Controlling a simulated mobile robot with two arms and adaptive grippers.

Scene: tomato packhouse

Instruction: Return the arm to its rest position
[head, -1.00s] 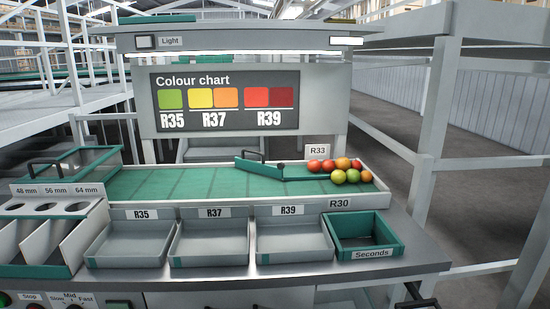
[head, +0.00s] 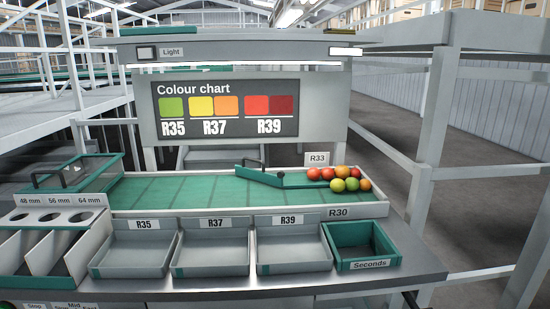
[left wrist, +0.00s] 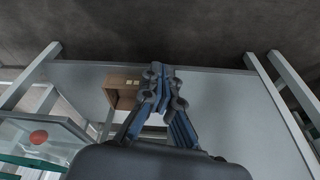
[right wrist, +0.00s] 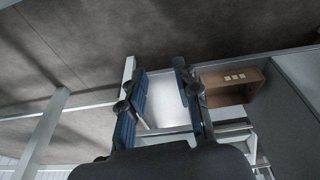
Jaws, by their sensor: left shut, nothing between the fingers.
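My left gripper (left wrist: 163,90) shows in the left wrist view with its fingers together and nothing between them. My right gripper (right wrist: 160,80) shows in the right wrist view with its fingers apart and empty. Neither gripper shows clearly in the head view. Both grippers hang clear of the tomatoes on the belt. A brown open box (left wrist: 118,92) lies beyond the left fingers, and a similar brown box (right wrist: 228,84) is right of the right fingers.
Several tomatoes (head: 340,178) sit at the right end of the green belt (head: 190,190). Trays R35 (head: 135,252), R37 (head: 211,250) and R39 (head: 291,248) and the green Seconds bin (head: 372,265) line the bench (head: 420,262). A red tomato (left wrist: 38,137) shows in the left wrist view.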

